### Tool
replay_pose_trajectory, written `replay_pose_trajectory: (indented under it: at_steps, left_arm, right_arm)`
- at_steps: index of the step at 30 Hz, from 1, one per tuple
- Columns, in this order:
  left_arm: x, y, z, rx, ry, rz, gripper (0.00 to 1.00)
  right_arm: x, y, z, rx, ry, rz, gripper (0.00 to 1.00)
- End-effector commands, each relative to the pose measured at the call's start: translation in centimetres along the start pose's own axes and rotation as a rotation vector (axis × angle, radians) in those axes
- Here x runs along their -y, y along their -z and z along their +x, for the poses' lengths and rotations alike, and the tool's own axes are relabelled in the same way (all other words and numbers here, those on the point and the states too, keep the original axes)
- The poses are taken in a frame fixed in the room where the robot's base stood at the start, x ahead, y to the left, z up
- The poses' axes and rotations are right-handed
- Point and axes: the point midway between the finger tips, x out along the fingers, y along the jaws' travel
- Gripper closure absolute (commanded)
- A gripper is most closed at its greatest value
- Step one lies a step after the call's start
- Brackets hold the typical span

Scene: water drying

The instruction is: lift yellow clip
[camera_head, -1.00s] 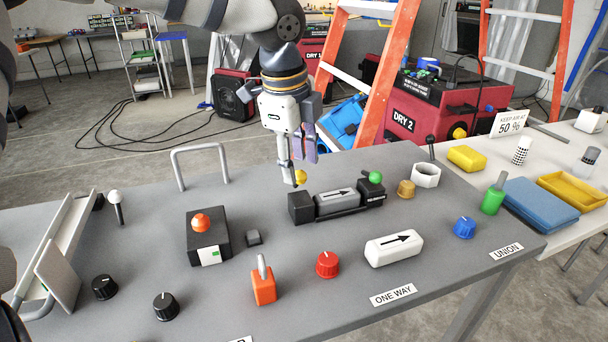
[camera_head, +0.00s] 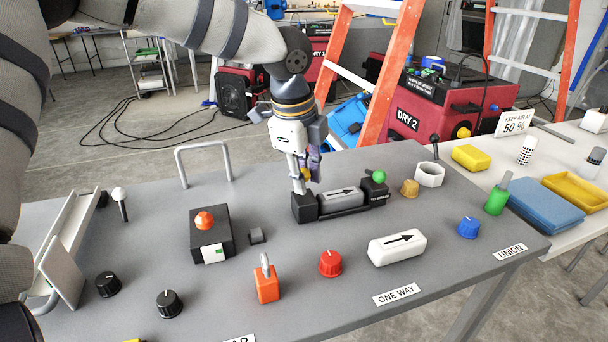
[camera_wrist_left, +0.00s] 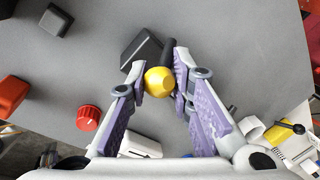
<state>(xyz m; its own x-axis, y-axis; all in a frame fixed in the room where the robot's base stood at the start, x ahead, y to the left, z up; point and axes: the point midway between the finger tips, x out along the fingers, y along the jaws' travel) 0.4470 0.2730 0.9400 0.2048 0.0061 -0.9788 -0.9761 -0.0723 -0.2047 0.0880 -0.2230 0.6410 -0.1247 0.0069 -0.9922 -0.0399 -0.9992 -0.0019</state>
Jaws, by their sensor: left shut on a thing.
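The yellow clip (camera_head: 306,174) shows as a small rounded yellow piece at the left end of the black and grey arrow block (camera_head: 304,207). In the left wrist view it is a yellow knob (camera_wrist_left: 160,86) between the two fingertips, with the block's black end (camera_wrist_left: 143,47) beyond it. My left gripper (camera_head: 304,181) reaches down from above and is shut on the yellow clip. In the head view the fingers partly hide the clip. I cannot tell whether it is clear of the block. My right gripper is not in view.
A green ball (camera_head: 379,177) tops the block's right end, beside a tan knob (camera_head: 409,188) and a white hex nut (camera_head: 429,174). A black box with an orange button (camera_head: 204,221) stands left. A grey handle (camera_head: 203,146) rises at the table's back.

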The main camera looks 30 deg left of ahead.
Motion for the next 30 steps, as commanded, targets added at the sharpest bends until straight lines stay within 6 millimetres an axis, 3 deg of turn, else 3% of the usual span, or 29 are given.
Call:
replay_pose_trajectory:
  at_steps: [8, 30]
  left_arm:
    - [0.4, -0.5, 0.2, -0.092, -0.101, -0.026, 1.0]
    - [1.9, -1.9, 0.1, -0.422, -0.44, -0.094, 1.0]
  right_arm:
    - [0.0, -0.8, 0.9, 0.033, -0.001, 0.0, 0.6]
    - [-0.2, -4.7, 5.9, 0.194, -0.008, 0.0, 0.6]
